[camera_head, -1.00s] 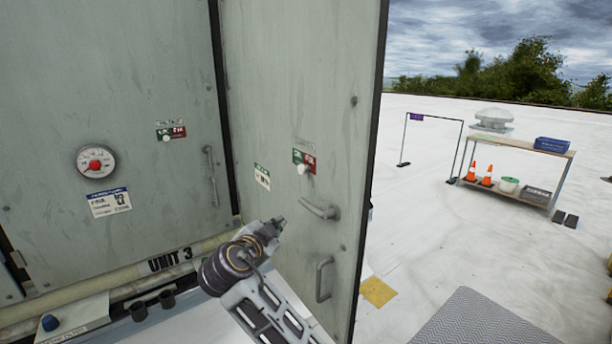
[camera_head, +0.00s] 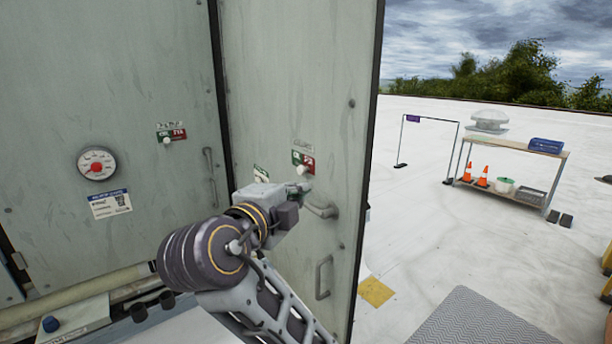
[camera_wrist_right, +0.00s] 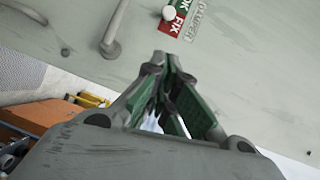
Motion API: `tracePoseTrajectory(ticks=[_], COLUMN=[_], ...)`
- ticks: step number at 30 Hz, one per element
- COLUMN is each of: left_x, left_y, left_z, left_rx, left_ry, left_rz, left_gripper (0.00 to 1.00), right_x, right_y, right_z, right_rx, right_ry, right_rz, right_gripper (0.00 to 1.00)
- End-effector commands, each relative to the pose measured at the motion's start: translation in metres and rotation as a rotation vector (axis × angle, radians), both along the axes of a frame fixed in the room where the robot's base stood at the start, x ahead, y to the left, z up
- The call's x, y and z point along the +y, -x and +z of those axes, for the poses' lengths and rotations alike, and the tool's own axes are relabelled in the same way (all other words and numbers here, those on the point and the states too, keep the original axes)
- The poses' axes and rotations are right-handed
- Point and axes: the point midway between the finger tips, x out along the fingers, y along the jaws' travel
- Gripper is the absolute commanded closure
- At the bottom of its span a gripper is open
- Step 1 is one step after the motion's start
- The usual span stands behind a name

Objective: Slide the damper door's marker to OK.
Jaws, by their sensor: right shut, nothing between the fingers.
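The damper door (camera_head: 270,90) stands open on the right of the cabinet. It bears a small green and red plate (camera_head: 303,160) reading OK and FIX, with a round white marker (camera_head: 301,170) at its lower edge. In the right wrist view the marker (camera_wrist_right: 168,13) is at the top, near where the green and red meet; I cannot tell which half it is on. My right gripper (camera_head: 304,187) is shut and empty, just below the marker in the head view. In the wrist view its fingertips (camera_wrist_right: 166,58) appear apart from it. My left gripper is out of view.
A lever handle (camera_head: 320,209) is close beside my right gripper, with a pull handle (camera_head: 323,277) lower down. The neighbouring cabinet panel has a gauge (camera_head: 96,163) and a similar marker plate (camera_head: 171,134). A workbench (camera_head: 515,147) stands far right; the roof between is mostly clear.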

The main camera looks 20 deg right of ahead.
Motion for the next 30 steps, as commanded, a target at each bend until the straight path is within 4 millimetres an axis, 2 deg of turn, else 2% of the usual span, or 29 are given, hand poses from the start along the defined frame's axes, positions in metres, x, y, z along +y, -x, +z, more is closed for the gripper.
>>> tracePoseTrajectory(ticks=[11, 30], left_x=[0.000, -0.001], left_y=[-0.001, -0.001], left_z=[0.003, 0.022], left_rx=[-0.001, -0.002], left_ry=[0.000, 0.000], left_rz=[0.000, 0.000], left_gripper=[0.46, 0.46], right_x=[-0.005, -0.042], right_y=[-0.006, -0.051], right_z=[0.000, -0.006], right_rx=[0.001, 0.002], right_ry=[0.003, 0.005], right_rz=[-0.002, -0.002], right_gripper=[1.00, 1.00])
